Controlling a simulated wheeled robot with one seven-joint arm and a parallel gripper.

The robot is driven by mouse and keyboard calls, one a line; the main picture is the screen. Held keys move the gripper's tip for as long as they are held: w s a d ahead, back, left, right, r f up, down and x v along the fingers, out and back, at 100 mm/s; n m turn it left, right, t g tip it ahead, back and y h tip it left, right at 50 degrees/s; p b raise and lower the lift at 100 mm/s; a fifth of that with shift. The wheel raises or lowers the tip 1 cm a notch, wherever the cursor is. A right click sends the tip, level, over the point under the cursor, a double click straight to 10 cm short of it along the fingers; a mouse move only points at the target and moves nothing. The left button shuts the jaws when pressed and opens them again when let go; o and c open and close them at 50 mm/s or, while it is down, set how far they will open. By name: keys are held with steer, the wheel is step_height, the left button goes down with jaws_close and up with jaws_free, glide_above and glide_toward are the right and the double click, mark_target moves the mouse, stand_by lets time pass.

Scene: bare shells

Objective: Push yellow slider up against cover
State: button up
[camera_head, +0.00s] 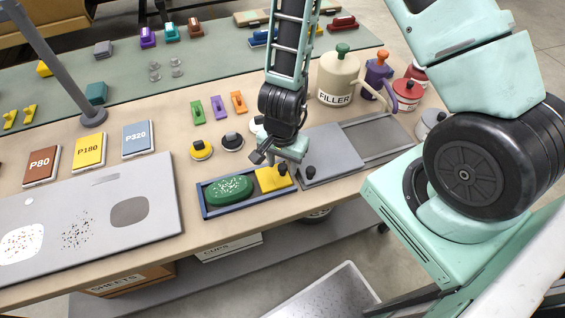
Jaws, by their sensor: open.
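The yellow slider (268,180) is a yellow block at the right end of a shallow blue tray (240,209) on the workbench. A green oval piece with white specks (229,189) lies at the tray's left end, close beside it. The cover, a flat grey plate with a black knob (336,146), lies just right of the tray; a small gap seems to lie between slider and cover. My gripper (275,157) is open, pointing down just above and behind the slider. It partly hides the slider's top, and I cannot tell whether it touches it.
A grey recessed panel (380,138) continues right of the cover. The FILLER can (339,80) and other vessels stand behind it. Yellow and black round pucks (201,150) sit behind the tray. A grey board (90,215) lies at left. The bench's front edge is close to the tray.

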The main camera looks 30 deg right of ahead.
mark_target(273, 176)
jaws_close()
steer(key=shift+w+a+r+p, duration=0.1)
steer(key=shift+a+p, duration=0.35)
steer(key=shift+a, duration=0.1)
steer(key=shift+w+a+r+p, duration=0.1)
steer(key=shift+a+p, duration=0.35)
steer(key=shift+a, duration=0.1)
steer(key=shift+w+a+f, duration=0.1)
steer(key=shift+a, duration=0.15)
jaws_free()
steer(key=shift+d, duration=0.1)
step_height(273, 176, up, 17)
steer(key=p, duration=1.3)
